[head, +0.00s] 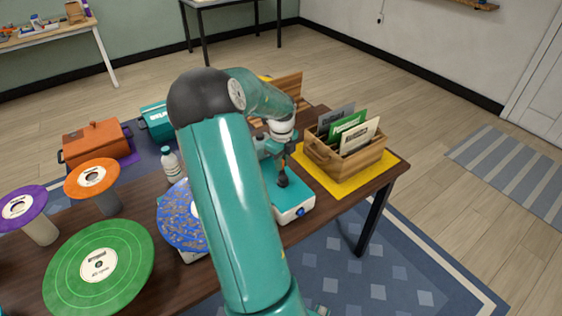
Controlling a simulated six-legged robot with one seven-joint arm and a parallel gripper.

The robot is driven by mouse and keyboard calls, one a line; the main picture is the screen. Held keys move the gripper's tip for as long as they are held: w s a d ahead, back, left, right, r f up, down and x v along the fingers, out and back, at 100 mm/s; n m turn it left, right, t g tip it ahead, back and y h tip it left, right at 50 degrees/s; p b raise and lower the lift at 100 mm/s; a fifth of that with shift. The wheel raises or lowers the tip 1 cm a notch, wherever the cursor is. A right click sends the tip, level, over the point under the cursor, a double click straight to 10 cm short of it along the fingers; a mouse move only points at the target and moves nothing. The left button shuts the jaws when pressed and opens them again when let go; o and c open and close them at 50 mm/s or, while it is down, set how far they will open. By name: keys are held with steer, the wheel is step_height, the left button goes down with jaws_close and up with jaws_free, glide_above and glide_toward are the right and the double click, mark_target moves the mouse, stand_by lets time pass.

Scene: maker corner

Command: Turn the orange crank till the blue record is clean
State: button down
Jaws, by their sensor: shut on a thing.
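My gripper (283,170) points down over this machine, small and partly hidden. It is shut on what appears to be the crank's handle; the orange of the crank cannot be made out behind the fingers.
A wooden crate (352,160) of record sleeves stands on a yellow mat (336,188) at right. Green (130,262), orange (80,185) and purple (12,212) records are at left. A bottle (170,165) stands behind the blue record, near an orange box (97,142) and a teal box (155,121).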

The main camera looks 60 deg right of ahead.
steer(key=c, duration=1.3)
jaws_free()
steer(key=shift+c, duration=0.2)
steer(key=shift+r, duration=0.1)
step_height(320, 180, up, 14)
